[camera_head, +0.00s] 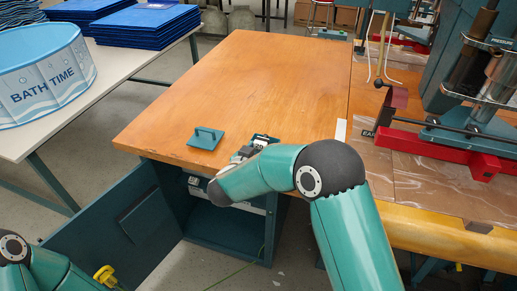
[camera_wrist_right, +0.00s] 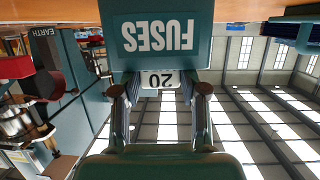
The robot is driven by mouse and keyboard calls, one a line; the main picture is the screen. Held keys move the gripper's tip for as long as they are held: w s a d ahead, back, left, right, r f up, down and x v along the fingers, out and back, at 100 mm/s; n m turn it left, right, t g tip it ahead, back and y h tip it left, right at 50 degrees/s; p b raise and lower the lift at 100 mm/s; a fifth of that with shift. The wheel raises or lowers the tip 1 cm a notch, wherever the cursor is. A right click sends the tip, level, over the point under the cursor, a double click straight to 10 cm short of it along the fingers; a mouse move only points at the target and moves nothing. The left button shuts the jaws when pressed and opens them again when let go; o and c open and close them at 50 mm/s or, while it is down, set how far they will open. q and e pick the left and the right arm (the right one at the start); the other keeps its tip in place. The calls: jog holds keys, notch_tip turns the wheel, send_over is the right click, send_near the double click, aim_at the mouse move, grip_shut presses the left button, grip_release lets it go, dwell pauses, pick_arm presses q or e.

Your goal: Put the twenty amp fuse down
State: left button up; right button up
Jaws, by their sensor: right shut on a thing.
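The twenty amp fuse (camera_wrist_right: 161,80) shows as a pale block marked 20, upside down in the right wrist view. My right gripper (camera_wrist_right: 160,90) is shut on it, one finger on each side. Directly beyond it is a teal fuse box (camera_wrist_right: 160,38) with FUSES in white letters; I cannot tell whether the fuse touches it. In the head view my right gripper (camera_head: 248,150) is at the front edge of the wooden bench, and the fuse is hard to make out there.
A teal plate with a handle (camera_head: 206,138) lies on the wooden bench (camera_head: 250,80) left of the gripper. The bench behind is clear. A cabinet door (camera_head: 115,230) hangs open below. A red and teal machine (camera_head: 440,145) stands at right, a bath tub (camera_head: 45,80) at left.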

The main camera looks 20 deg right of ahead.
jog(key=o, duration=1.3)
